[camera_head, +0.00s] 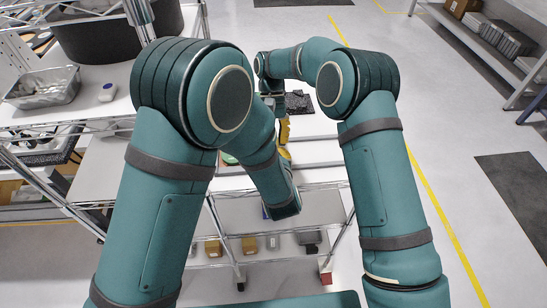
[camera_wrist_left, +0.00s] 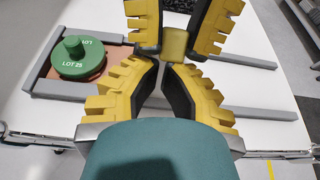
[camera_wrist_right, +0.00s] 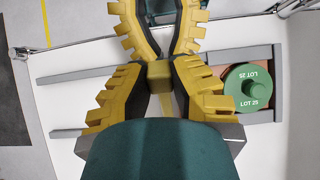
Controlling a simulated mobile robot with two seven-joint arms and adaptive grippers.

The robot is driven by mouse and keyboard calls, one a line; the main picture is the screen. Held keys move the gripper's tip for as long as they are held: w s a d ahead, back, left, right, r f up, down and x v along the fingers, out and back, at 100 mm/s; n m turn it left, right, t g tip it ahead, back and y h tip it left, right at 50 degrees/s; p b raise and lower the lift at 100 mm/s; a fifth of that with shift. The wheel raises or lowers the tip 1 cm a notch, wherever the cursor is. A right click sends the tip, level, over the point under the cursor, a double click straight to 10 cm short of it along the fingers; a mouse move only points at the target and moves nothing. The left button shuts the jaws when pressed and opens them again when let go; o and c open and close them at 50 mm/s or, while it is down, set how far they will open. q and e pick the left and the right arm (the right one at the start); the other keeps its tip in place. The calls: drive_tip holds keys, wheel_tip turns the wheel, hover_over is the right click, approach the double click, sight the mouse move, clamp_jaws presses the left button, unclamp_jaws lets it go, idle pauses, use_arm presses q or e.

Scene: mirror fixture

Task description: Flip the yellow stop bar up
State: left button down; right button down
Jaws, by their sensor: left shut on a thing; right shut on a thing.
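The yellow stop bar shows as a small yellow block in the left wrist view (camera_wrist_left: 174,45) and in the right wrist view (camera_wrist_right: 160,75). My left gripper (camera_wrist_left: 166,64) and my right gripper (camera_wrist_right: 163,64) face each other, with their yellow-padded fingers shut on the bar from opposite sides. The fingers hide most of the bar, so I cannot tell its tilt. A green round knobbed piece marked LOT 25 (camera_wrist_left: 83,60) sits on a reddish-brown bed between grey rails (camera_wrist_left: 70,89); it also shows in the right wrist view (camera_wrist_right: 248,87). In the head view my arms hide most of the fixture.
The white table top (camera_wrist_left: 40,115) around the rails is mostly clear. In the head view a metal tray (camera_head: 42,88) and a large dark tub (camera_head: 110,40) stand at the left. A lower shelf holds small boxes (camera_head: 249,245). Another shelf (camera_head: 480,45) stands far right.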

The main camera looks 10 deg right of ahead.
use_arm(q)
drive_tip(key=shift+w+r, duration=0.3)
drive_tip(key=shift+r, duration=0.1)
use_arm(e)
drive_tip(key=shift+f, duration=0.1)
drive_tip(key=c, duration=0.8)
unclamp_jaws()
drive_tip(key=shift+s, duration=0.1)
use_arm(q)
drive_tip(key=shift+d, duration=0.1)
